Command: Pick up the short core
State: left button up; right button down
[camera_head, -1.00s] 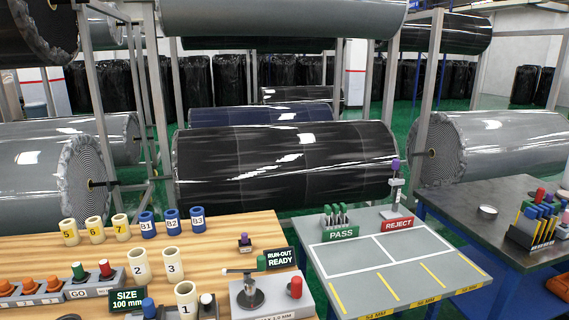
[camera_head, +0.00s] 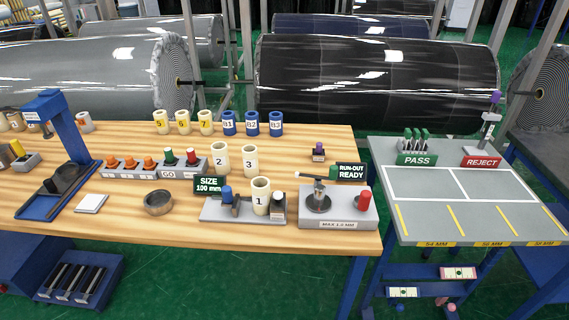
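Several upright hollow cores stand on the wooden bench. Cream core 1 (camera_head: 261,197) stands at the grey size gauge (camera_head: 214,209), beside a blue peg. Cream core 2 (camera_head: 220,158) and core 3 (camera_head: 250,161) stand behind it. No core is labelled short, and I cannot tell from here which one is meant. Neither of my grippers is in view.
A run-out tester (camera_head: 338,208) stands at the bench's right end. A go-gauge rack (camera_head: 155,171), a dark ring (camera_head: 158,203) and a blue stand (camera_head: 70,145) are to the left. A grey PASS/REJECT table (camera_head: 470,220) stands right, across a gap. Large rolls lie behind.

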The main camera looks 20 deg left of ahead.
aim_at(261, 187)
jog(key=i+l, duration=0.2)
jog(key=i, duration=0.2)
jog(key=i+l+u, duration=0.1)
jog(key=u, duration=1.2)
jog(key=i+l, duration=0.05)
